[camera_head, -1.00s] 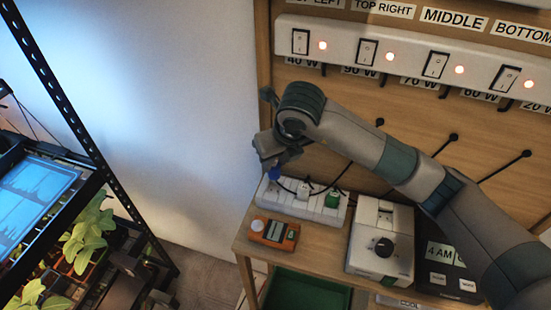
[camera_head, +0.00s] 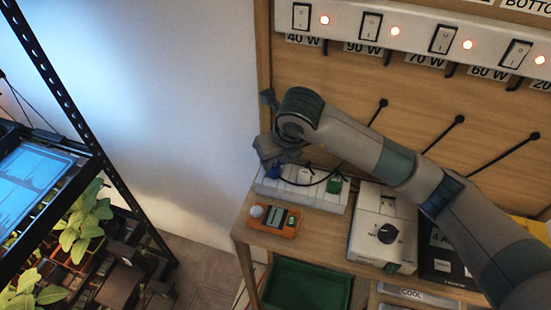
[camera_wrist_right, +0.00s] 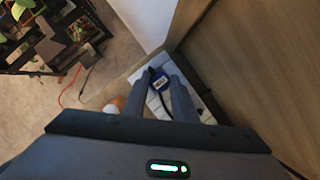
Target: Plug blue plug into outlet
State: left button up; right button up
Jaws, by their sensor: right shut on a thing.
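My right gripper (camera_head: 270,163) is over the left end of the white power strip (camera_head: 325,203), which stands on the wooden shelf. In the right wrist view, the right gripper (camera_wrist_right: 161,82) is shut on the blue plug (camera_wrist_right: 159,84), with the white strip under it. In the head view, the gripper mostly hides the plug. I cannot tell whether the plug touches the outlet. A white plug (camera_head: 305,174) and a green plug (camera_head: 334,185) sit in other sockets of the strip. My left gripper is not in view.
An orange meter (camera_head: 283,225) stands in front of the strip. A white device with a black knob (camera_head: 372,250) is to its right, and a green bin (camera_head: 300,285) is below. A panel of switches (camera_head: 405,40) is above. A black plant rack (camera_head: 70,110) stands at left.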

jog(key=shift+f, duration=0.25)
jog(key=o, duration=1.1)
jog(key=shift+o, duration=0.2)
jog(key=shift+s+d+r+b, duration=0.1)
jog(key=shift+s+r+b, duration=0.1)
jog(key=shift+r+b, duration=0.25)
jog(key=b+v, duration=0.4)
jog(key=v, duration=1.2)
jog(key=shift+r, duration=0.2)
jog(key=shift+s+d, duration=0.1)
